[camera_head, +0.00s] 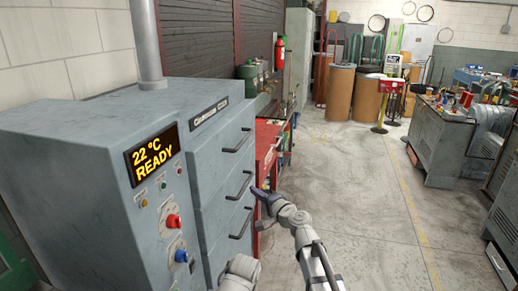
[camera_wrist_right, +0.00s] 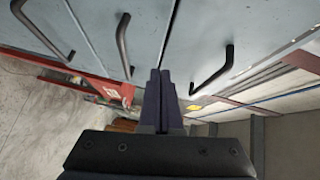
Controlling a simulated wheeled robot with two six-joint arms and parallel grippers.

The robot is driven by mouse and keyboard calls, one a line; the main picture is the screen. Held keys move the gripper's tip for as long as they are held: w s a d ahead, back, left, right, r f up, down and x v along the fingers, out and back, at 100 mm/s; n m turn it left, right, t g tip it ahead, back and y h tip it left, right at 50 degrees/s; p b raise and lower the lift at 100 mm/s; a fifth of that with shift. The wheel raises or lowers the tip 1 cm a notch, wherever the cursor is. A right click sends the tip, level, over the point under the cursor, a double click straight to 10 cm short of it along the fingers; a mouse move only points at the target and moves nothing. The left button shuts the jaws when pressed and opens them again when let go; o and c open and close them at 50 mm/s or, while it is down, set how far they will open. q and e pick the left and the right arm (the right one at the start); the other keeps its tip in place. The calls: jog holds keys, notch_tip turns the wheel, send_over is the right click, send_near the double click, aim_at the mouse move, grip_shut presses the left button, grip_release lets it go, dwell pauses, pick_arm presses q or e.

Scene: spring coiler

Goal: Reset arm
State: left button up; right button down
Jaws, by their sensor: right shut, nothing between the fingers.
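My right gripper (camera_head: 262,193) reaches toward the drawer fronts of a grey cabinet machine (camera_head: 75,185) in the head view. Its dark fingers are closed together and empty, as the right wrist view (camera_wrist_right: 161,98) also shows. In the head view the fingertips appear close to the middle drawer handle (camera_head: 240,186); I cannot tell whether they touch. In the wrist view, black bar handles (camera_wrist_right: 124,46) stand out from the drawers, apart from the fingers. A grey arm link shows at the bottom of the head view, but my left gripper does not.
The machine's display (camera_head: 153,157) reads "22 °C READY", above red and blue knobs. A red cabinet (camera_head: 267,142) stands just beyond the drawers. Brown drums (camera_head: 340,92) and a workbench (camera_head: 440,140) stand farther off. The concrete floor (camera_head: 370,200) to the right is clear.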

jog(key=s+d+f+n+g+h, duration=0.2)
jog(key=s+f+n+g, duration=0.2)
jog(key=s+f, duration=0.3)
jog(key=s+d+f+n+g+h, duration=0.1)
jog(key=s+d+f+n+g, duration=0.25)
jog(key=s+f, duration=0.35)
jog(key=s+d+f+n+g+h, duration=0.1)
jog(key=s+d+f+g+h, duration=0.25)
jog(key=s+d, duration=0.35)
jog(key=s+d+f+n+g+h, duration=0.1)
jog(key=s+d+f+g+h, duration=0.2)
jog(key=s+d, duration=0.4)
jog(key=s+a+n+h, duration=0.1)
jog(key=s+a+n, duration=0.2)
jog(key=a, duration=0.8)
jog(key=shift+s+a+r, duration=0.4)
jog(key=shift+s+r, duration=0.05)
jog(key=shift+s, duration=0.7)
jog(key=shift+a+h, duration=0.1)
jog(key=shift+h, duration=0.15)
